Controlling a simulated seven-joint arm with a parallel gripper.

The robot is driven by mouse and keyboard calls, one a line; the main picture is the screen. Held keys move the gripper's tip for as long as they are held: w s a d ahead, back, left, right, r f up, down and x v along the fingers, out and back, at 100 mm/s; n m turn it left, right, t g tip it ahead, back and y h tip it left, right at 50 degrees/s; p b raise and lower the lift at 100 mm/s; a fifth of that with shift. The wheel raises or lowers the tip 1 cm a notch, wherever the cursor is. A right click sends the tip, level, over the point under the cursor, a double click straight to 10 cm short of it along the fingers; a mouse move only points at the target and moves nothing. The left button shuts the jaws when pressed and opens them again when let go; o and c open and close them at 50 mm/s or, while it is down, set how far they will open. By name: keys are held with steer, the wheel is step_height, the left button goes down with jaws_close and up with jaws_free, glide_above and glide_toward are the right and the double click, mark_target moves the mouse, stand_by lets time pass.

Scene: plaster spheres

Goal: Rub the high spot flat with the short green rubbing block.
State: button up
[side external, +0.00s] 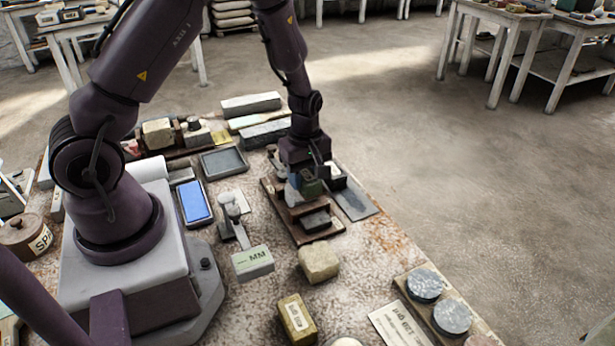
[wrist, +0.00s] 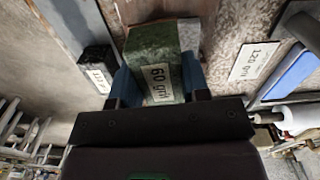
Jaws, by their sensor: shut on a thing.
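The green rubbing block (wrist: 152,48) is speckled, with a white label reading "60 grit". In the wrist view it sits between the two blue fingers of my gripper (wrist: 158,80), which is shut on it. In the side view my gripper (side external: 308,190) points down at the brown wooden rack (side external: 303,236), and the green block (side external: 311,187) shows only partly between the fingers. I cannot tell whether the block touches the rack. I cannot make out the high spot in either view.
A dark block (side external: 315,221) lies on the rack's near end, close to my gripper. A pale stone block (side external: 319,262), a labelled yellowish block (side external: 297,318) and a grey-green "MM" piece (side external: 252,262) stand nearer. A blue-topped tray (side external: 195,202) lies left. Open floor lies right of the table.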

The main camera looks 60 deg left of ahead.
mark_target(314, 183)
steer(key=shift+a+f, duration=0.1)
steer(key=shift+a, duration=0.3)
steer(key=shift+w+d, duration=0.1)
steer(key=shift+d, duration=2.1)
steer(key=shift+a, duration=2.2)
steer(key=shift+d, duration=1.25)
steer(key=shift+d+f, duration=0.1)
steer(key=shift+d, duration=0.95)
steer(key=shift+a+r, duration=0.4)
steer(key=shift+a, duration=0.2)
steer(key=shift+a+r, duration=0.35)
steer(key=shift+a, duration=0.25)
